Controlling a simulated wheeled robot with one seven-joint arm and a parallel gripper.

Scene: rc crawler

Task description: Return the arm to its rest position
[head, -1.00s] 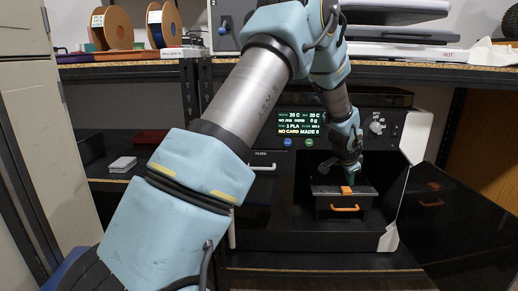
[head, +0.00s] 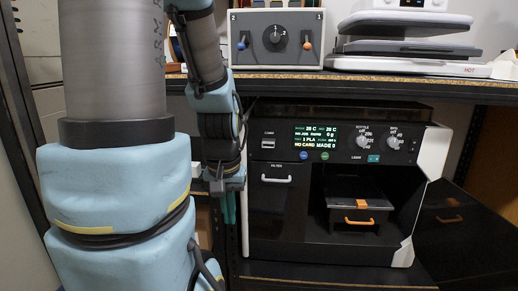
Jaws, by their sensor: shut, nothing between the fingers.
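My arm fills the left of the head view, with blue padded links. My gripper (head: 228,208) points down with teal fingers, just left of the black printer (head: 272,222). Its fingers are close together and hold nothing that I can see. The printer's chamber is open at the front. Inside it sits a dark box (head: 345,188) with an orange handle and an orange tab on top. My gripper is outside the chamber and apart from the box.
The printer's dark door (head: 455,235) stands swung open to the right. A grey switch box (head: 250,40) and a heat press marked HOT (head: 400,45) stand on the shelf (head: 300,80) above. A metal rack post is at the far left.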

